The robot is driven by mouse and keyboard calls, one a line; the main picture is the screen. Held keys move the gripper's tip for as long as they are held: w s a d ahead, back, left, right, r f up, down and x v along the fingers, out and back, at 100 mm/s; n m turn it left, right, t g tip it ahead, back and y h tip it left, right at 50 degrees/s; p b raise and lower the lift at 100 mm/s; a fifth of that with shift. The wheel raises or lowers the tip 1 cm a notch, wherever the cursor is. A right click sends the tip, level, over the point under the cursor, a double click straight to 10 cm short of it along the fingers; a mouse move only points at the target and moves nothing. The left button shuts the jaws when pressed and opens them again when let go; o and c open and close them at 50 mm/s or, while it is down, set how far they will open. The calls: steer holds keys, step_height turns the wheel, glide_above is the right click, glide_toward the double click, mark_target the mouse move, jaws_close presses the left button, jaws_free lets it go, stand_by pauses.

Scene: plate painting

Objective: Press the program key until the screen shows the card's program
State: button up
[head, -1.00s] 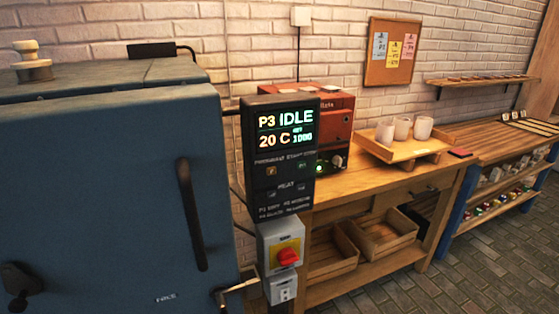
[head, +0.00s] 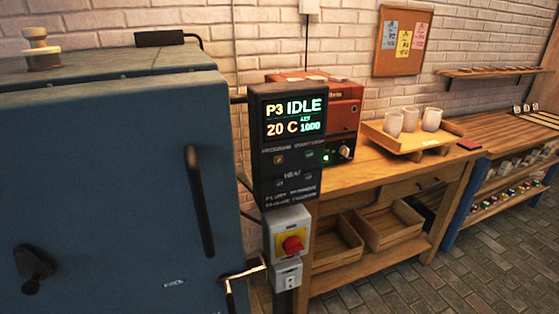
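The kiln's control panel (head: 287,180) is a dark upright box beside the blue kiln (head: 110,190). Its screen (head: 295,117) reads P3, IDLE, 20 C and 1000. Below the screen is a row labelled program and start/stop. The program key (head: 279,159) is a small amber-marked key on the left of that row, and a green-marked key (head: 310,155) is on its right. Several paper cards (head: 404,43) hang on a cork board (head: 384,62) on the wall; their writing is too small to read. My gripper is not in view.
A red switch (head: 292,244) on a grey box sits below the panel. A kiln door handle (head: 199,200) juts out to the left. A wooden bench (head: 390,182) holds a red machine (head: 342,108) and a tray (head: 372,134) of white cups. Brick floor (head: 490,265) is clear at lower right.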

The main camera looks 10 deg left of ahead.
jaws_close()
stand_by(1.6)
